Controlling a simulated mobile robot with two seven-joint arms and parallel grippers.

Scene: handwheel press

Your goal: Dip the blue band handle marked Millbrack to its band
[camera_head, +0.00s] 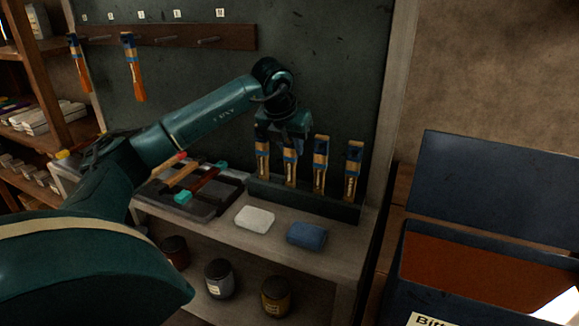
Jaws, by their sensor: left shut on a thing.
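Several wooden handles with blue bands stand upright in a dark rack at the back of the bench. They are the leftmost (262,159), the second (290,168), the third (320,165) and the rightmost (353,172). Their lettering is too small to read, so I cannot tell which is Millbrack. My left gripper (285,142) points down over the two left handles and is shut on a handle, seemingly the second, which still stands in the rack (300,197). Its fingertips are hard to make out. An open dark blue box (402,268) at right shows an orange-brown inside. My right gripper is out of view.
Two orange-ended handles (133,68) hang on a labelled peg rail (180,36). A white block (255,219) and a blue block (306,235) lie at the bench front. A tool tray (205,207) is left of them. Jars (219,278) stand below. The blue lid (492,185) stands up.

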